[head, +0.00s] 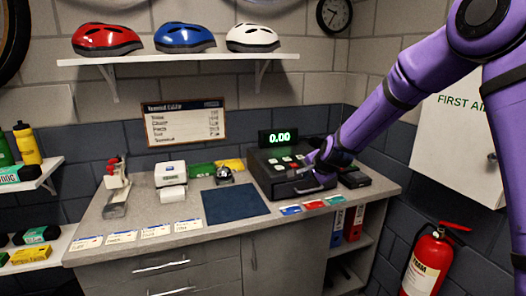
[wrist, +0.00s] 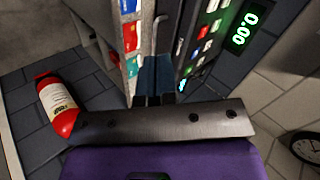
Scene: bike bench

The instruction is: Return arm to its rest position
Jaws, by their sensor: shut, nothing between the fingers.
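My purple arm (head: 410,85) reaches in from the right of the head view. My gripper (head: 314,180) is over the front right part of the cash register (head: 268,184), close to its keys, and looks shut and empty. Whether it touches the register cannot be told. The register's display reads 0.00 (head: 278,138). In the wrist view the dark fingers (wrist: 152,99) sit together at the middle, with the register keys (wrist: 207,48) beside them.
The counter holds a blue mat (head: 235,205), a receipt printer (head: 170,174), a bell (head: 224,175) and several cards (head: 313,204). A card reader (head: 354,178) lies right of the register. A first aid cabinet (head: 455,140) and a fire extinguisher (head: 428,262) are at the right, near my arm.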

